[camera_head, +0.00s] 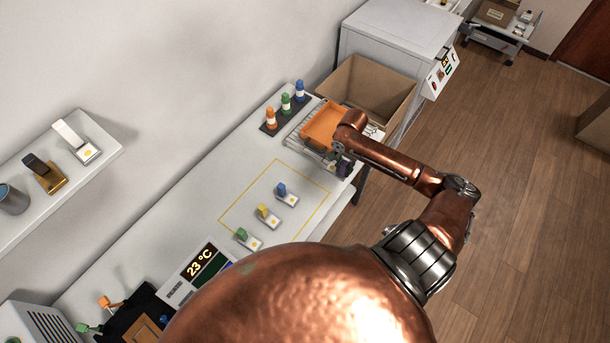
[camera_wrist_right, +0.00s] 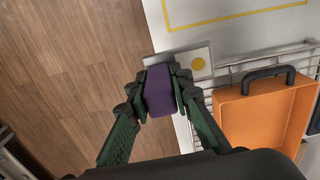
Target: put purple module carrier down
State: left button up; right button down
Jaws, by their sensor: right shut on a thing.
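The purple module carrier has a purple block (camera_wrist_right: 159,91) and a pale plate with a yellow dot (camera_wrist_right: 198,63). My right gripper (camera_wrist_right: 160,88) is shut on the purple block, one finger on each side. In the head view my right gripper (camera_head: 341,158) is at the table's right edge, beside the wire rack, with the purple block (camera_head: 346,169) partly hidden. In the wrist view the plate overlaps the table edge. I cannot tell whether it touches the table. My left gripper is not in view.
An orange tray (camera_head: 322,124) sits in the wire rack (camera_head: 303,143). A cardboard box (camera_head: 373,82) is behind it. Bare table lies inside the outline's upper part.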

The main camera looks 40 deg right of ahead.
jog(key=shift+w+d+r, duration=0.1)
jog(key=shift+w+d, duration=0.05)
jog(key=shift+d, duration=0.1)
jog(key=w+a+f, duration=0.2)
jog(key=w+f, duration=0.1)
jog(key=w+a+f, duration=0.3)
jog(key=w, duration=0.1)
jog(key=w+a+f+p, duration=0.1)
jog(key=w+a+f, duration=0.1)
jog(key=w+f, duration=0.1)
jog(key=shift+w+a, duration=0.2)
jog(key=shift+a, duration=0.1)
jog(key=shift+w+f, duration=0.1)
jog(key=shift+f, duration=0.05)
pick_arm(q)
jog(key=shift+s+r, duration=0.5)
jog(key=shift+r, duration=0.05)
pick_arm(e)
jog(key=shift+w+a+f, duration=0.1)
jog(key=shift+f, duration=0.8)
jog(key=shift+w+a+f, duration=0.1)
jog(key=shift+f, duration=0.8)
jog(key=shift+f, duration=0.1)
jog(key=c, duration=1.7)
grip_release()
jog(key=shift+c, duration=0.2)
